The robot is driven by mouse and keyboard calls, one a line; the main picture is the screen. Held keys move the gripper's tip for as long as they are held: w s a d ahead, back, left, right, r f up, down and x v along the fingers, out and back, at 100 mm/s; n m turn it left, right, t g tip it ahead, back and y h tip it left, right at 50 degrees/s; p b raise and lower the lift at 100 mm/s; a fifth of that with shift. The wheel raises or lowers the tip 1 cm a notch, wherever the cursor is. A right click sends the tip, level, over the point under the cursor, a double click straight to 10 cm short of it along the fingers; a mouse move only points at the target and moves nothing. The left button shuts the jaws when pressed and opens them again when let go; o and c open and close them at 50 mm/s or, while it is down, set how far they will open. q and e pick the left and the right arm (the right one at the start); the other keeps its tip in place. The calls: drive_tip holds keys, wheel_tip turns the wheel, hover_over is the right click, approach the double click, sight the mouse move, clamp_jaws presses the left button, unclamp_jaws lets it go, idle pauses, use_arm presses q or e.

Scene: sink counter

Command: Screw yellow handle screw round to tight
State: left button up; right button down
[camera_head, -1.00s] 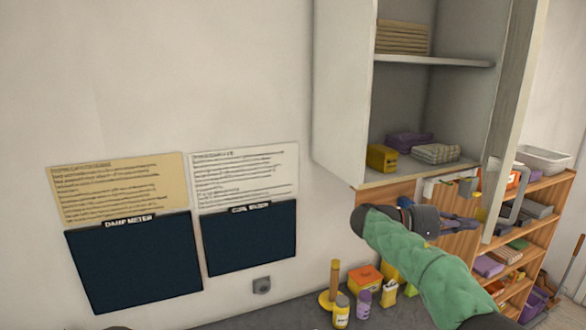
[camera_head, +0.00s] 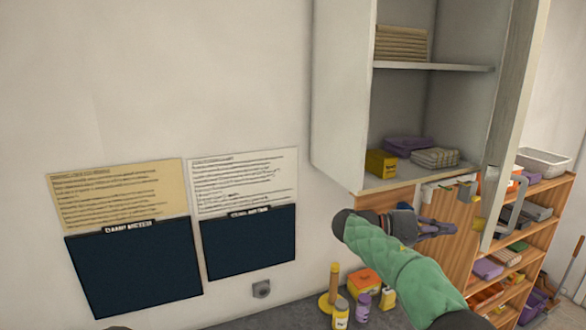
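My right gripper (camera_head: 446,228) is at the end of the green-sleeved arm, which comes in from the bottom right. Its fingers point right, in front of the wooden panel below the wall cabinet and left of the open door's handle. The two fingers look apart, with nothing seen between them. My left gripper is not in view.
The open cabinet door (camera_head: 517,120) with its grey handle (camera_head: 512,207) hangs right of my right gripper. The wall cabinet (camera_head: 340,100) is above it. Yellow bottles (camera_head: 340,314) and an orange box (camera_head: 363,281) stand on the counter (camera_head: 285,317). A wooden shelf (camera_head: 545,190) stands at right.

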sight(478, 224)
drive_tip(key=shift+w+a+p, duration=0.35)
drive_tip(key=shift+w+a, duration=0.1)
drive_tip(key=shift+a, duration=0.3)
drive_tip(key=s+d+b, duration=0.1)
drive_tip(key=b, duration=0.2)
drive_tip(key=s+d+r+b, duration=0.1)
drive_tip(key=d+b, duration=0.1)
drive_tip(key=b, duration=0.2)
drive_tip(key=shift+s+r, duration=0.1)
drive_tip(key=shift+s, duration=0.1)
drive_tip(key=shift+s+d+r+b, duration=0.15)
drive_tip(key=shift+s+d+b, duration=0.4)
drive_tip(key=shift+d, duration=0.4)
drive_tip(key=shift+w+d+p, duration=0.1)
drive_tip(key=shift+w+p, duration=0.05)
drive_tip(key=shift+p, duration=0.25)
